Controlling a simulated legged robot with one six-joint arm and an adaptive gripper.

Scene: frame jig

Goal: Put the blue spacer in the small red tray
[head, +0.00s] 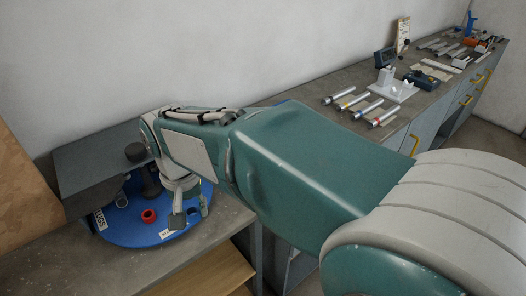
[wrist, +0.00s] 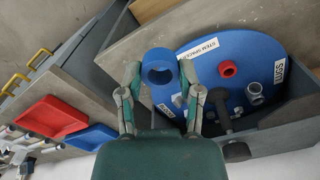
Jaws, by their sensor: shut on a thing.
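The blue spacer (wrist: 158,57) is a short, thick ring with a dark bore, held between the fingertips of my gripper (wrist: 160,74) in the wrist view. In the head view my gripper (head: 189,214) is over the front right of the round blue board (head: 125,228); I cannot make out the spacer against the blue there. The small red tray (wrist: 50,116) lies on the bench at the left of the wrist view, apart from my gripper, and looks empty. In the head view the tray does not show; my arm covers that part of the bench.
On the board are a red ring (head: 149,215), grey rings and dark parts. A blue tray (wrist: 92,136) adjoins the red one.

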